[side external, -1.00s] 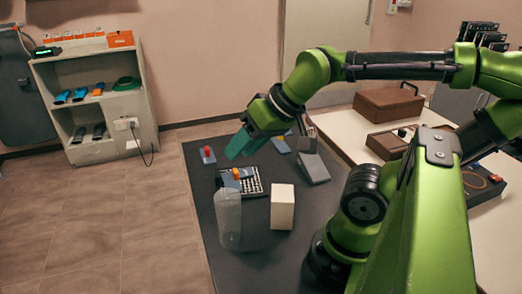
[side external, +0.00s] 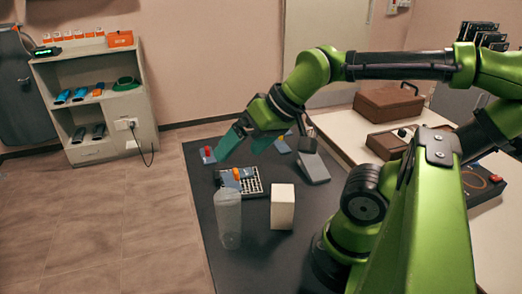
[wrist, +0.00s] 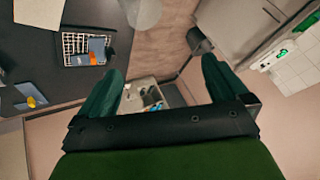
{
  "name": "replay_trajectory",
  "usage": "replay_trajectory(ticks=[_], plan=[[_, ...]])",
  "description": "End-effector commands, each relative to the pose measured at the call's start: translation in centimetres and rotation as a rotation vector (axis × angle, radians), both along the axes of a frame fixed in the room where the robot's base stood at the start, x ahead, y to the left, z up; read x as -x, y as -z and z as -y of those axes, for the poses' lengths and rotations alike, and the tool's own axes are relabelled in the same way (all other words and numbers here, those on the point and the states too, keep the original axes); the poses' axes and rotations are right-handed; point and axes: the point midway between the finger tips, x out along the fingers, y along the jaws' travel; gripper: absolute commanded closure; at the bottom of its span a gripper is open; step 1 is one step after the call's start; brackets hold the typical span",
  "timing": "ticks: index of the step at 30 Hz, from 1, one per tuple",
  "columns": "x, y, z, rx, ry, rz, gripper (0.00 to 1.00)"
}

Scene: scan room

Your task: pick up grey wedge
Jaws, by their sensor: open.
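The grey wedge (side external: 314,168) appears to be the sloped grey piece lying on the dark mat (side external: 262,262), right of my gripper in the side external view. I cannot make it out in the wrist view. My gripper (side external: 230,148) is open and empty above the mat's far left part, with its teal fingers tilted down and left. In the wrist view the fingers of my gripper (wrist: 163,68) are spread wide, with nothing between the tips. The gripper is clearly apart from the wedge.
A red-topped blue item (side external: 207,156) is at the far left. Brown boxes (side external: 388,103) occupy the white table at right.

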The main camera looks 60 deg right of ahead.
Motion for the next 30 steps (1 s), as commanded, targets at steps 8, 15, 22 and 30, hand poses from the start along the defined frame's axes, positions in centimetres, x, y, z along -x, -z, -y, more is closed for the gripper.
replay_trajectory(ticks=[8,15,22,30], plan=[[-0.3,0.7,1.1,-0.003,0.047,-0.03,0.0],[-3.4,2.9,11.7,-0.03,0.342,-0.226,0.0],[-1.2,6.1,26.5,-0.022,0.542,-0.471,0.0],[3.5,7.3,35.8,0.017,0.509,-0.655,0.0]])
